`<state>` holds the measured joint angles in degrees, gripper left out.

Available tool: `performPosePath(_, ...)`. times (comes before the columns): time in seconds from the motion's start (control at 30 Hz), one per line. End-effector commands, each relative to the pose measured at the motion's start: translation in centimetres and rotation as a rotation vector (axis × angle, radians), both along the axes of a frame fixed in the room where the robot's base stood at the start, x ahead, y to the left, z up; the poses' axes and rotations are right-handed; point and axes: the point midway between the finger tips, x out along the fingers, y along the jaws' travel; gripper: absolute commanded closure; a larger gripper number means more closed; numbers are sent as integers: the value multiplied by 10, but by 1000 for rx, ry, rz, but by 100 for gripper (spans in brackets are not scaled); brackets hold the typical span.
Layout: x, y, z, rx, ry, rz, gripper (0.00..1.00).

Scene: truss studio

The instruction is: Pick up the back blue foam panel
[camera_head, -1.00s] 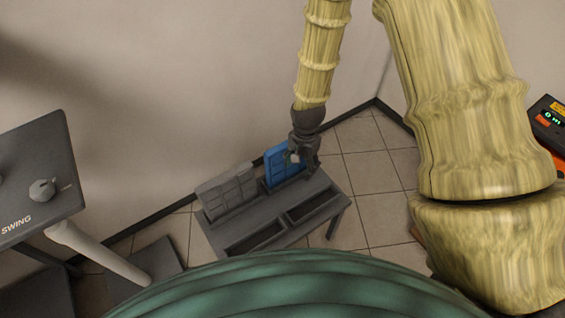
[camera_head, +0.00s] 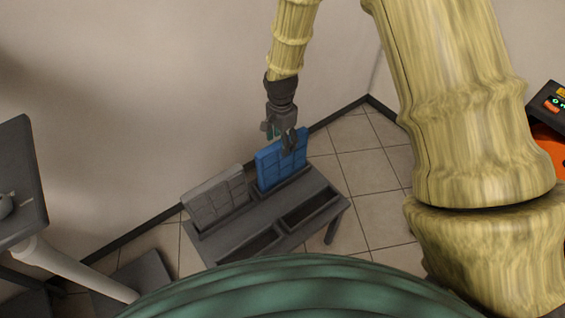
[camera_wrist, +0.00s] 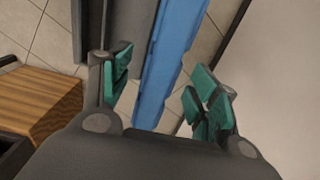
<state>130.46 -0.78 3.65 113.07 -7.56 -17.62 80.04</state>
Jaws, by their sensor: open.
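The blue foam panel (camera_head: 281,165) stands upright in a back slot of the dark grey table (camera_head: 263,211), on the right side. Its face has a grid of squares. My gripper (camera_head: 289,140) is at the panel's top edge, pointing down. In the wrist view, the panel (camera_wrist: 172,62) shows edge-on as a blue strip running between the green pads of my open gripper (camera_wrist: 160,92). The pads stand apart from it on both sides. Whether the fingertips reach below the top edge is hard to tell.
A grey panel (camera_head: 217,202) stands left of the blue one. Two front slots (camera_head: 310,211) look empty. The wall (camera_head: 150,100) is close behind the table. A dark stand (camera_head: 20,185) is at the left. A wooden block (camera_wrist: 38,102) shows in the wrist view.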

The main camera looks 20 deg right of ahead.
Motion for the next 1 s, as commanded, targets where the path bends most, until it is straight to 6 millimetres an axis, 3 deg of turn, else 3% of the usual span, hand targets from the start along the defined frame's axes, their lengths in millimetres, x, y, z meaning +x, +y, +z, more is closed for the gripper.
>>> performPosePath(0.23,0,-3,-13,1,0,-2,39)
performPosePath(0.6,2,-6,-54,1,1,-4,39)
performPosePath(0.83,3,-6,-56,0,-1,-4,39)
performPosePath(0.87,3,-6,-56,0,-1,-4,41)
performPosePath(1.0,3,-6,-56,0,-1,-4,67)
